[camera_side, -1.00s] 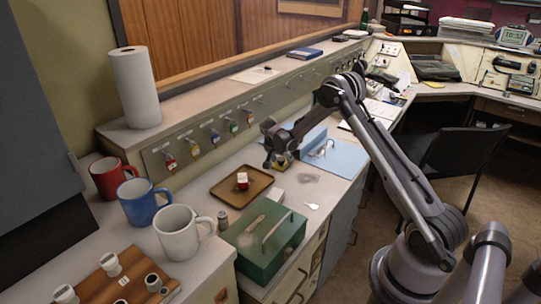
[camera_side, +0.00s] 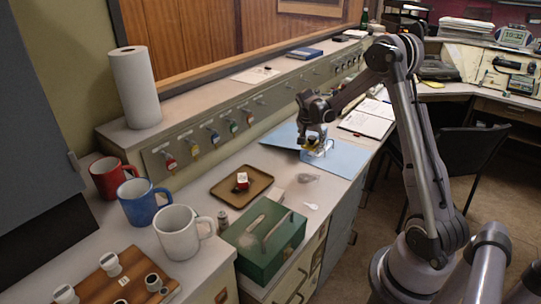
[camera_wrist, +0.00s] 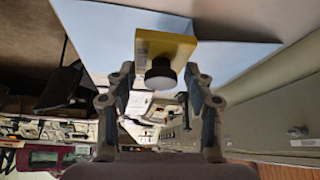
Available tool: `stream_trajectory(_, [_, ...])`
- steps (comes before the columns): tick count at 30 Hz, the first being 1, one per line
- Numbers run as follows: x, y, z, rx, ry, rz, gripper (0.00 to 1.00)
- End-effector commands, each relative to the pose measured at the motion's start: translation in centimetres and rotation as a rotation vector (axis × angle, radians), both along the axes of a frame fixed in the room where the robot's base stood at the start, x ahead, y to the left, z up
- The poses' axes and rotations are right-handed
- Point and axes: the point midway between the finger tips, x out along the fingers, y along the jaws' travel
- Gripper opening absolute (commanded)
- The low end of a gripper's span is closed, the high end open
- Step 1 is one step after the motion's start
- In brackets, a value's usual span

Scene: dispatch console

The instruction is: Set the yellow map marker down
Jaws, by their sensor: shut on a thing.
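The yellow map marker (camera_wrist: 167,45) is a yellow block with a dark round knob. My gripper (camera_wrist: 160,84) is shut on it, with the fingers on either side of the knob. In the side view, my gripper (camera_side: 314,143) is over the blue map sheet (camera_side: 350,160), and a bit of yellow shows at its tips. The blue sheet also shows in the wrist view (camera_wrist: 95,40), behind the marker. I cannot tell whether the marker touches the sheet.
A small pale object (camera_side: 326,152) is beside my gripper, partly hidden. A brown tray (camera_side: 222,192) with a red-and-white block (camera_side: 242,181) lies nearer. A green box (camera_side: 262,250) and a spoon-like white item (camera_side: 311,206) are in front. An open notebook (camera_side: 367,122) lies behind.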

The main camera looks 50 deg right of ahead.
Motion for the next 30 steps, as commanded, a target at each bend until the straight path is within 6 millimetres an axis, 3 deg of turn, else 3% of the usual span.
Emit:
stream_trajectory(5, [-3.2,-0.4,0.6,0.002,0.002,-0.057,0.21])
stream_trajectory(15, [-15.2,0.8,0.8,0.002,0.0,-0.338,0.21])
stream_trajectory(19, [-18.1,1.4,0.8,-0.001,0.0,-0.406,0.21])
stream_trajectory(23, [-19.0,1.8,0.6,-0.003,0.0,-0.436,0.21])
stream_trajectory(30, [-15.4,3.0,-1.7,-0.003,-0.001,-0.434,0.21])
